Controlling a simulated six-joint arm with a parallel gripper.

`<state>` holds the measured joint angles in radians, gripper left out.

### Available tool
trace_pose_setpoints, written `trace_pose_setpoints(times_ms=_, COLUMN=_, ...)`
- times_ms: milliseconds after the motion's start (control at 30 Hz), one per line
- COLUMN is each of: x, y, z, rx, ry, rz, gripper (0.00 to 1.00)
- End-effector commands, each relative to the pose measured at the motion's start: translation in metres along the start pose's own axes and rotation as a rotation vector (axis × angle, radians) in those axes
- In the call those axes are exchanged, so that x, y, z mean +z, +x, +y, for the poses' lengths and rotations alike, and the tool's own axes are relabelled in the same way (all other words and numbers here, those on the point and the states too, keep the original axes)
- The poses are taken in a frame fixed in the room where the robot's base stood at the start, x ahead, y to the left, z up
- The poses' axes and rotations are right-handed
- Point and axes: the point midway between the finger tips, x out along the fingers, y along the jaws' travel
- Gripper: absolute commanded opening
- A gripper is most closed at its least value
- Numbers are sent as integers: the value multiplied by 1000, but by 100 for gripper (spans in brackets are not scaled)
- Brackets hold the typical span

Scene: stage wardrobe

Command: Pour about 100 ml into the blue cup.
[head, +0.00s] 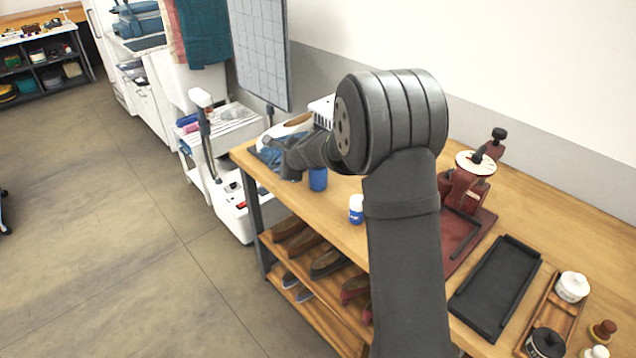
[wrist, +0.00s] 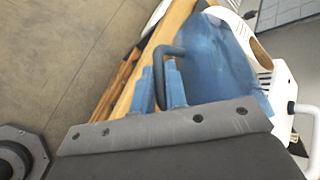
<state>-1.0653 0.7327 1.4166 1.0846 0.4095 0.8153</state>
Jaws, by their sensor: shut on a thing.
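My gripper (head: 284,160) is over the far left end of the wooden bench, seen from behind. In the wrist view its fingers (wrist: 160,85) are shut on a dark curved handle (wrist: 165,52). The body of the held thing is mostly hidden, so I cannot tell its tilt or what is in it. The blue cup (head: 318,179) stands upright on the bench, just right of my gripper and partly behind my arm. Its inside is not visible, and I cannot make it out in the wrist view.
A white and blue bottle (head: 356,209) stands near the bench's front edge. Blue material (wrist: 215,65) and a white appliance (wrist: 282,95) lie beyond my gripper. A red press (head: 465,187) and a black tray (head: 497,287) are right of my arm. Shoes (head: 328,262) fill the shelf below.

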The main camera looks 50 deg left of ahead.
Motion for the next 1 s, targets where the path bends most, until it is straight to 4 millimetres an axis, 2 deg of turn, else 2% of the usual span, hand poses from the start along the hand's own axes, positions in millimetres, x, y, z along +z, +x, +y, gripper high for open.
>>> trace_pose_setpoints(times_ms=1000, x=3, y=-3, z=4, rx=163, ry=-30, rz=114, gripper=0)
